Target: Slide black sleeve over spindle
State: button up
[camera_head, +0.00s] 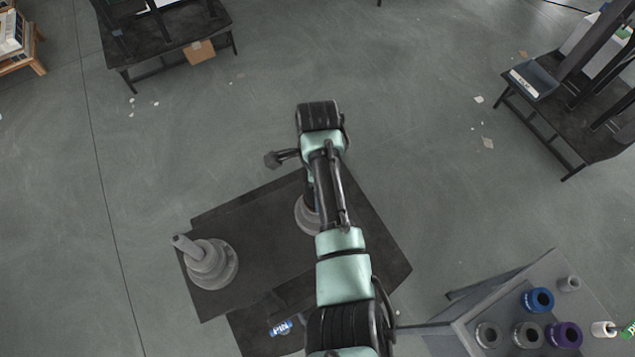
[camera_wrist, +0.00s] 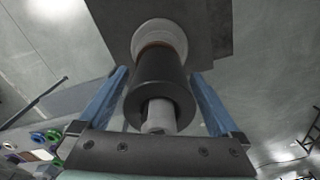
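In the wrist view the black sleeve (camera_wrist: 160,82) sits around the grey spindle, whose tip (camera_wrist: 158,116) sticks out of its near end. A pale stepped base (camera_wrist: 160,38) shows beyond the sleeve, with a thin brown band between them. My gripper (camera_wrist: 160,76) has one blue finger on each side of the sleeve, with a narrow gap showing at both sides, so it looks open. In the head view my arm covers the sleeve and most of this spindle; only part of its grey base (camera_head: 304,217) shows on the black table (camera_head: 265,235).
A second grey stepped spindle (camera_head: 207,262) stands bare at the table's left. A grey side table (camera_head: 500,300) at lower right holds a blue ring (camera_head: 537,300), a purple ring (camera_head: 563,335) and several other parts. A black bench (camera_head: 165,40) stands upper left. Open floor lies between.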

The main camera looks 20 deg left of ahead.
jog(key=shift+f, duration=0.1)
notch_tip(320, 180, up, 12)
jog(key=shift+r+b, duration=0.15)
jog(key=shift+b, duration=0.15)
jog(key=shift+r+p, duration=0.45)
dwell(0.5)
